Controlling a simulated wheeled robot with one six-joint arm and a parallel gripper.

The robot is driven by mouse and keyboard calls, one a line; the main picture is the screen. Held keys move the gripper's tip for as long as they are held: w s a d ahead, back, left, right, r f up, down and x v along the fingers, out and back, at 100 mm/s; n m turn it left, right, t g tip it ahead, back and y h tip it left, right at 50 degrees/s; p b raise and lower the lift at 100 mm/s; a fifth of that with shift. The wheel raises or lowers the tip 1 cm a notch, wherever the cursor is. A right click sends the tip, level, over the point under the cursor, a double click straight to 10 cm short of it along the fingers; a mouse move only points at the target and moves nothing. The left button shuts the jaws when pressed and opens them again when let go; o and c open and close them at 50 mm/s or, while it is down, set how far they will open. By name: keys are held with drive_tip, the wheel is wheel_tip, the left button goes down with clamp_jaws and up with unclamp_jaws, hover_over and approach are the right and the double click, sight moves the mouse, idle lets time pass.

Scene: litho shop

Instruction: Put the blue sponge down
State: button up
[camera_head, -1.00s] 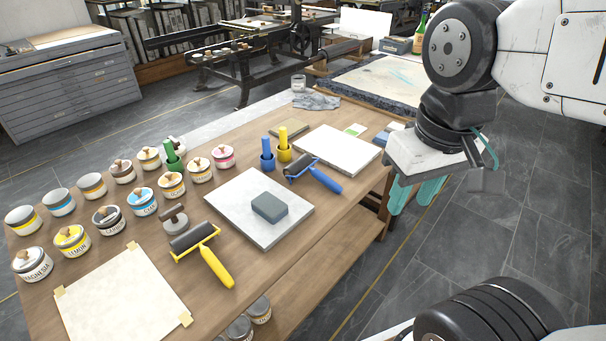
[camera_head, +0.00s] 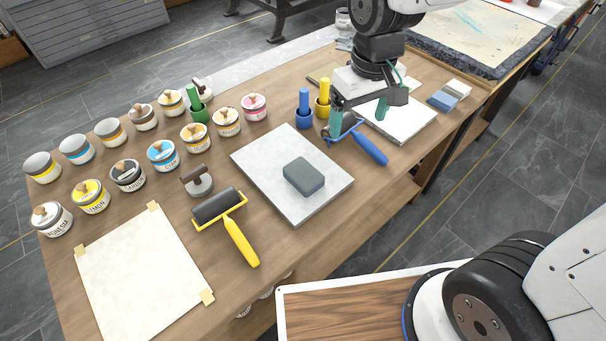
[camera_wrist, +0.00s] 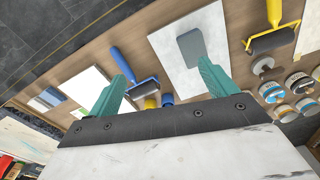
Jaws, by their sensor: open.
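A grey-blue block with a dull grey top, which looks like the blue sponge (camera_head: 304,176), lies flat on a pale stone slab (camera_head: 262,160) on the wooden table. It also shows in the wrist view (camera_wrist: 190,43), near the right fingertip in the picture. My gripper (camera_head: 358,122) is open, with its two teal fingers apart and nothing held between them. It is above the table, up and right of the block in the head view, over the blue-handled roller (camera_head: 370,150). A smaller flat blue block (camera_head: 442,101) lies at the table's right end.
A yellow-handled roller (camera_head: 240,240) lies left of the slab. Several ink jars stand at the left, with a taped paper sheet (camera_head: 140,270) in front. Blue (camera_head: 304,112) and yellow (camera_head: 323,98) upright tools stand behind the slab. A second pale slab (camera_head: 405,125) lies beneath my gripper's right side.

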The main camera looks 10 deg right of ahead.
sight(303, 172)
drive_tip(key=w+a+f, duration=0.1)
drive_tip(key=a+f, duration=0.2)
drive_tip(key=f, duration=0.1)
drive_tip(key=w+a+f+n, duration=0.1)
drive_tip(key=a+f, duration=0.2)
drive_tip(key=w+a+f+n, duration=0.1)
drive_tip(key=a+f, duration=0.2)
drive_tip(key=f, duration=0.1)
drive_tip(key=shift+w+a+f+g, duration=0.3)
drive_tip(key=shift+w, duration=0.1)
drive_tip(key=shift+n, duration=0.3)
drive_tip(key=f, duration=0.8)
drive_tip(key=shift+a+f, duration=0.2)
drive_tip(key=c, duration=1.2)
drive_tip(key=shift+r, duration=0.1)
